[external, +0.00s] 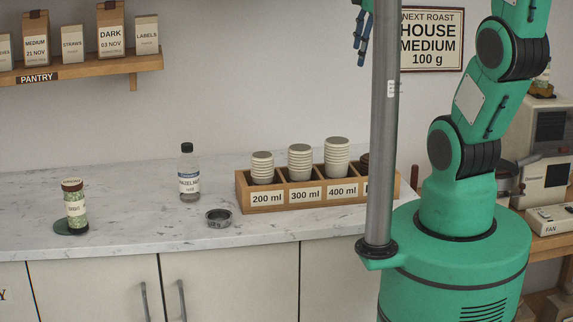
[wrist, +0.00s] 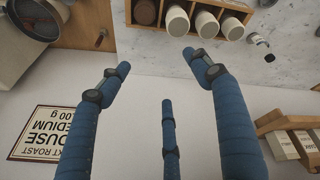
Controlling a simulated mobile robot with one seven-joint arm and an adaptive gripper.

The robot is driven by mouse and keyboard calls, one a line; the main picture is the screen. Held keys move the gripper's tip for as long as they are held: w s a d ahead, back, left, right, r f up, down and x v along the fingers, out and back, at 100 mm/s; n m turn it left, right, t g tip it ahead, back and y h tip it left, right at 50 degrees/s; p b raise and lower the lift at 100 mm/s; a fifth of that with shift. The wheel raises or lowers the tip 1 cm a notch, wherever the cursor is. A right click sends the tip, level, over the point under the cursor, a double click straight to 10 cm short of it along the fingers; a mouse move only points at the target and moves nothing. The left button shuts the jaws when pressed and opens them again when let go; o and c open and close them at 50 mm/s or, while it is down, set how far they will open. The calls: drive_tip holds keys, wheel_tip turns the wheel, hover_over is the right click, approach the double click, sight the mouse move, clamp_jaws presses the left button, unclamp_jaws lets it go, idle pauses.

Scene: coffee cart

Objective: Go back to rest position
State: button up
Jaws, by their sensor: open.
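My gripper (external: 361,36) is raised high in front of the wall in the external view, partly hidden by the grey column and cut by the top edge. In the wrist view its blue fingers (wrist: 157,72) are spread apart with nothing between them. The gripper is well above the counter and touches nothing that I can see.
On the marble counter (external: 120,222) stand a green-filled jar (external: 74,205), a hazelnut bottle (external: 189,172), a small metal dish (external: 218,218) and a wooden cup organizer (external: 242,190). A pantry shelf (external: 100,67) and a framed roast sign (external: 432,40) are on the wall.

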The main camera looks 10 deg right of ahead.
drive_tip(key=s+d+f+m+t+b, duration=0.1)
drive_tip(key=s+d+m+b, duration=0.1)
drive_tip(key=s+d+m, duration=0.6)
drive_tip(key=shift+s+d+m+t+h, duration=0.2)
drive_tip(key=shift+s+m+t+h, duration=0.15)
drive_tip(key=shift+s+m, duration=0.6)
drive_tip(key=shift+w, duration=0.15)
